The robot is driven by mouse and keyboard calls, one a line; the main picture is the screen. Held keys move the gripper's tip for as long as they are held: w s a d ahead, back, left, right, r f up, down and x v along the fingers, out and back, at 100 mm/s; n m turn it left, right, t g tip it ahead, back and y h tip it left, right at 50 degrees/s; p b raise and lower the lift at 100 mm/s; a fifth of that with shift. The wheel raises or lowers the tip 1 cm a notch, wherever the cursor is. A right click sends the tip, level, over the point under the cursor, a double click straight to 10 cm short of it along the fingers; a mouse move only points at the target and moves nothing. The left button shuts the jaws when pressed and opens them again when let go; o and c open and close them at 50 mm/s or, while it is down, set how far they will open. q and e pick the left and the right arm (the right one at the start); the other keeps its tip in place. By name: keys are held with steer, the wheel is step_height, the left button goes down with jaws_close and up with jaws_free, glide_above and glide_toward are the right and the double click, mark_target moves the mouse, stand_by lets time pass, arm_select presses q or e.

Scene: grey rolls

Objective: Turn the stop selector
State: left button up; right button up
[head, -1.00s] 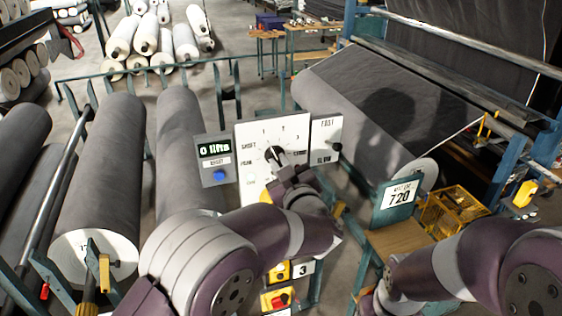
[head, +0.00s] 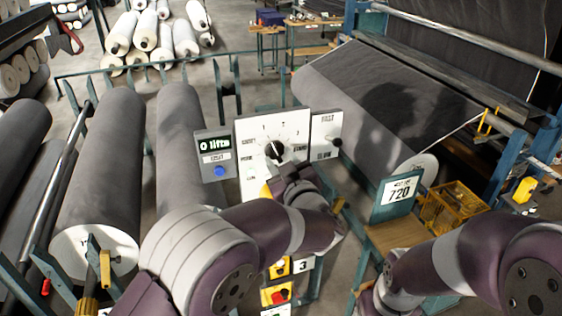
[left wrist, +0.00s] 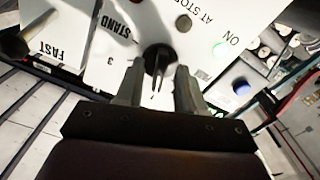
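The stop selector is a round black knob (head: 274,149) on a white panel (head: 248,186) with numbers and words around it. The knob also shows in the left wrist view (left wrist: 157,58), with a dark bar across it. My left gripper (head: 282,165) is just below and in front of the knob in the head view. In the left wrist view its two grey fingers (left wrist: 159,84) are apart, with the near end of the bar showing between them and gaps on both sides. Which mark the bar points at is hard to tell.
Left of the dial, a grey box (head: 214,158) has a display reading 0 lifts and a blue button. A second white plate (head: 326,135) with a black knob sits at right. A 720 sign (head: 400,193) is right.

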arm_select(q)
steer(key=b+v, duration=0.5)
steer(key=v, duration=0.7)
steer(key=shift+s+b, duration=0.2)
steer(key=shift+b, duration=0.1)
steer(key=shift+w, duration=0.1)
